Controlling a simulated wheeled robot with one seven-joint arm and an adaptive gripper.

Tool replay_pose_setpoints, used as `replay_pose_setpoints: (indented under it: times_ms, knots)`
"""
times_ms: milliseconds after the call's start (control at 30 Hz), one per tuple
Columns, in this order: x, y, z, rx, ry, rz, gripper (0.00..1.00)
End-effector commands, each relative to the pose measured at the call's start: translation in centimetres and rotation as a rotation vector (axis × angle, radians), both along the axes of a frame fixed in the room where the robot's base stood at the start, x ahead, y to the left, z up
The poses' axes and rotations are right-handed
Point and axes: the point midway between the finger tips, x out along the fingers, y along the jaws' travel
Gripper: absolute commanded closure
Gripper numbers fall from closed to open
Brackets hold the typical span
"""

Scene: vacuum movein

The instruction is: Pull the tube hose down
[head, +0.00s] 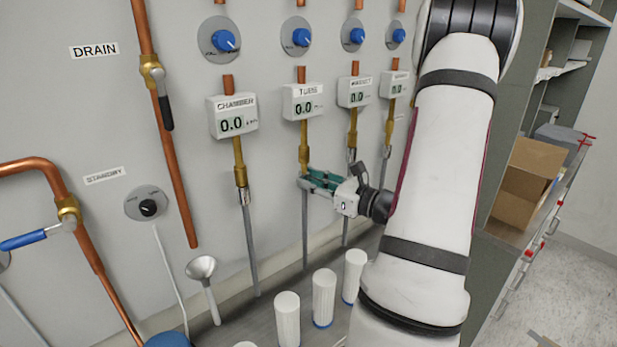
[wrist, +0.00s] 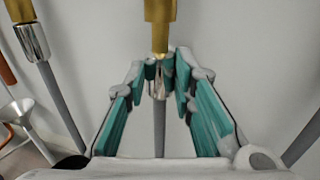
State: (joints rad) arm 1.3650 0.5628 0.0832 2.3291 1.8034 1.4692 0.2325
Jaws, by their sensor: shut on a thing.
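The tube hose (head: 305,225) is a grey hose that hangs straight down below the brass fitting (head: 304,155) under the TUBE display (head: 303,101). My gripper (head: 311,180) is at the top of this hose, just below the brass fitting. In the wrist view, the teal-padded fingers (wrist: 167,75) are closed around the metal collar at the hose's top. The grey hose (wrist: 159,134) runs down between the fingers in that view. The brass fitting (wrist: 160,25) sits directly above the collar.
The chamber hose (head: 251,245) hangs to the left, and more hoses hang to the right, partly behind my arm. White cylinders (head: 287,318) stand on the counter below. A funnel (head: 202,270) is at the lower left. A cardboard box (head: 527,175) sits on a shelf at right.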

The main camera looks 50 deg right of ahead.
Motion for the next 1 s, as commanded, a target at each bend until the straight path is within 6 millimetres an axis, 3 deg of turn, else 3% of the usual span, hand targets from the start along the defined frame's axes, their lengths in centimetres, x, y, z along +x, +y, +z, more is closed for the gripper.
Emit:
replay_pose_setpoints:
  times_ms: [33,100,367,400,500,833,1000]
  knots:
    - [0.2,0.0,-1.2,0.004,0.005,-0.002,1.00]
    - [0.2,0.0,-1.6,0.003,0.004,-0.001,1.00]
    - [-0.1,0.0,-1.8,0.003,0.009,-0.001,1.00]
    - [-0.1,0.0,-1.8,0.004,0.009,-0.001,0.75]
    - [-0.1,0.0,-1.8,0.003,0.008,-0.001,0.57]
    - [-0.2,0.0,-1.6,0.002,0.004,-0.001,0.57]
    - [-2.1,-0.2,-1.6,0.002,0.005,-0.006,0.57]
